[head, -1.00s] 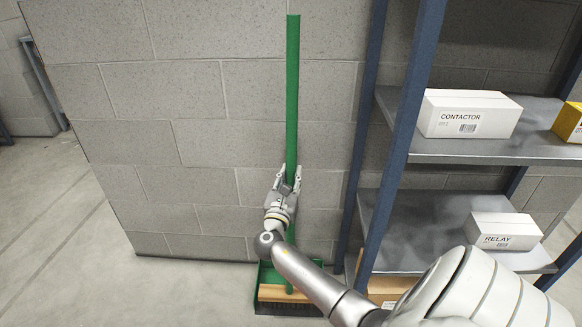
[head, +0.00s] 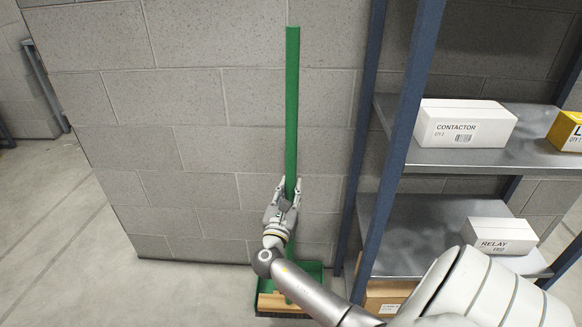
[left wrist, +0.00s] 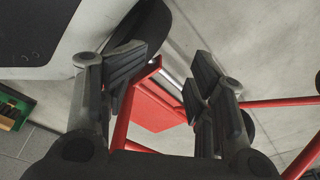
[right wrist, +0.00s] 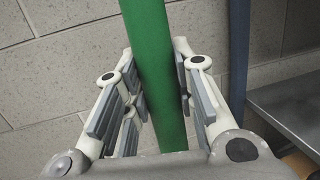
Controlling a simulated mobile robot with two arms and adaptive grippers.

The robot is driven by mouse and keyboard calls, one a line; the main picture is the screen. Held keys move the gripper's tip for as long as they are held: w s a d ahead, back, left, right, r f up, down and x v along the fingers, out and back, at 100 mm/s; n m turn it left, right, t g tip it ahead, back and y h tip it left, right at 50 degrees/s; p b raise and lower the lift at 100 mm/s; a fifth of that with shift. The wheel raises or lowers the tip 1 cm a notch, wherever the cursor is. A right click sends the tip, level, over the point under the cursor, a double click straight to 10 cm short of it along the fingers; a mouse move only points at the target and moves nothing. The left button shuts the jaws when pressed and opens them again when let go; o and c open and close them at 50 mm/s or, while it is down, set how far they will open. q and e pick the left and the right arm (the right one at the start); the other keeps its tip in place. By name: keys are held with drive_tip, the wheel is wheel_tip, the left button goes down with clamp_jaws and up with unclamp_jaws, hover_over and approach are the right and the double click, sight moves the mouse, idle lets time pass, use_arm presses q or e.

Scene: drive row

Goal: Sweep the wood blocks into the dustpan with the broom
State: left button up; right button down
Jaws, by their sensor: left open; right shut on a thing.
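The broom has a long green handle (head: 292,100) standing upright in front of the block wall. Its wooden head (head: 283,302) with dark bristles is low down, at the green dustpan (head: 316,272) by the wall's foot. My right gripper (head: 289,188) is shut on the broom's lower handle. The right wrist view shows the handle (right wrist: 160,70) between its fingers. My left gripper (left wrist: 170,85) is open and empty, and only the left wrist view shows it. I cannot make out any loose wood blocks. My right arm hides part of the dustpan area.
A blue-posted metal shelf (head: 440,205) stands close on the right, with a CONTACTOR box (head: 462,124), a RELAY box (head: 498,233) and a cardboard box (head: 385,297). A red frame (left wrist: 155,105) lies beyond my left gripper. Floor (head: 80,260) on the left is clear.

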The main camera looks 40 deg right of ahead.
sight(291, 191)
drive_tip(key=shift+s+a+r+p, duration=0.2)
drive_tip(key=shift+s+a+p, duration=0.25)
drive_tip(key=shift+a, duration=0.15)
drive_tip(key=shift+s+a+r+p, duration=0.15)
drive_tip(key=shift+s+a+p, duration=0.3)
drive_tip(key=shift+a, duration=0.15)
drive_tip(key=shift+s+a+r+p, duration=0.25)
drive_tip(key=shift+s+a+p, duration=0.3)
drive_tip(key=shift+s+a, duration=0.2)
drive_tip(key=shift+s+a+r+p, duration=0.15)
drive_tip(key=shift+s+a+p, duration=0.3)
drive_tip(key=shift+s+a, duration=0.15)
use_arm(q)
drive_tip(key=s+a+g+p, duration=0.1)
drive_tip(key=s+a+p, duration=0.2)
drive_tip(key=s, duration=0.9)
drive_tip(key=shift+s+f, duration=0.2)
drive_tip(key=shift+f, duration=0.05)
use_arm(e)
drive_tip(key=s+a+r, duration=0.1)
drive_tip(key=s+a, duration=0.4)
drive_tip(key=shift+a, duration=0.35)
drive_tip(key=shift+r, duration=0.1)
